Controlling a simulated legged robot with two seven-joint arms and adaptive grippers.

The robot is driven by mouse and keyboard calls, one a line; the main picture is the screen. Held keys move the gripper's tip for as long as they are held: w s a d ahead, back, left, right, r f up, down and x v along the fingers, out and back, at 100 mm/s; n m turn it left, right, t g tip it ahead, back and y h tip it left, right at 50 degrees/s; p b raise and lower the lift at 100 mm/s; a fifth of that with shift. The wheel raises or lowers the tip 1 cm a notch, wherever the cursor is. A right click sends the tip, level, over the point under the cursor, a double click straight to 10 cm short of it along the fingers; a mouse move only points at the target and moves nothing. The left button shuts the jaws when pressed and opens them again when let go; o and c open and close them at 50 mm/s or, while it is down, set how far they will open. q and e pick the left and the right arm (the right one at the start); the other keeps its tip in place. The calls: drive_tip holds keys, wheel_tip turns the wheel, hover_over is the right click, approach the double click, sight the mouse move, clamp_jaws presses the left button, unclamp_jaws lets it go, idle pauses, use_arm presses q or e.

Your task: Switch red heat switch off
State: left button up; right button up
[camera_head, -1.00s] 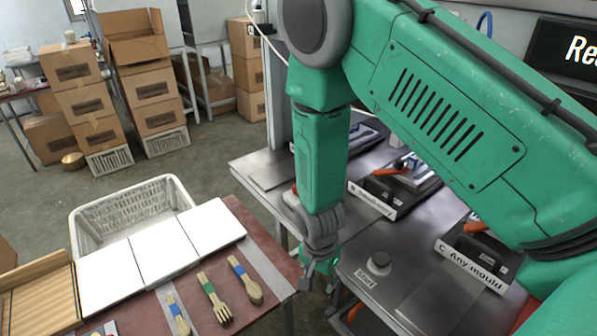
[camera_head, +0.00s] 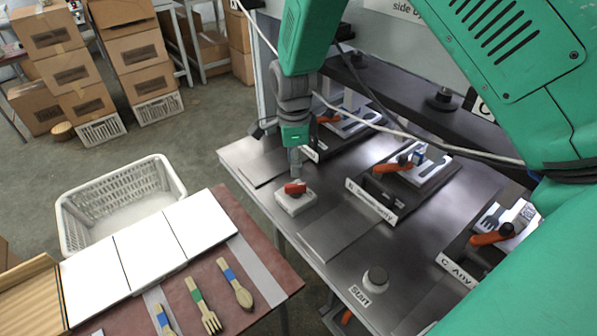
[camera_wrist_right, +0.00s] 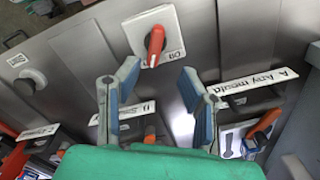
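The red heat switch (camera_head: 295,188) is a red knob on a white square box (camera_head: 297,204), at the left end of the steel worktop. In the right wrist view the red knob (camera_wrist_right: 155,46) stands roughly upright, slightly tilted, on its white plate (camera_wrist_right: 178,27); the lettering is too small to read surely. My right gripper (camera_head: 295,169) is just above and behind the switch in the head view. In the wrist view my right gripper (camera_wrist_right: 158,75) is open and empty, its blue-padded fingers either side of the line to the knob. Contact cannot be told. My left gripper is not in view.
A round start button (camera_head: 375,278) sits on the worktop's front. Mould stations with orange handles (camera_head: 392,165) line the worktop under a dark press beam (camera_head: 420,95). A red table (camera_head: 262,265) with wooden cutlery and a white basket (camera_head: 120,205) are at left.

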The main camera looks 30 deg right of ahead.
sight(291, 185)
drive_tip(key=f, duration=0.1)
drive_tip(key=a+f, duration=0.2)
drive_tip(key=f, duration=0.1)
drive_tip(key=d+f, duration=0.2)
drive_tip(key=f, duration=0.1)
drive_tip(key=shift+s+d+f+p, duration=0.1)
drive_tip(key=shift+d+f+p, duration=0.05)
drive_tip(key=shift+f+p, duration=0.15)
drive_tip(key=shift+a+r, duration=0.1)
drive_tip(key=shift+a, duration=0.2)
drive_tip(key=shift+c, duration=0.9)
drive_tip(key=shift+a, duration=0.3)
clamp_jaws()
drive_tip(key=shift+a+r, duration=0.1)
drive_tip(key=shift+a, duration=0.05)
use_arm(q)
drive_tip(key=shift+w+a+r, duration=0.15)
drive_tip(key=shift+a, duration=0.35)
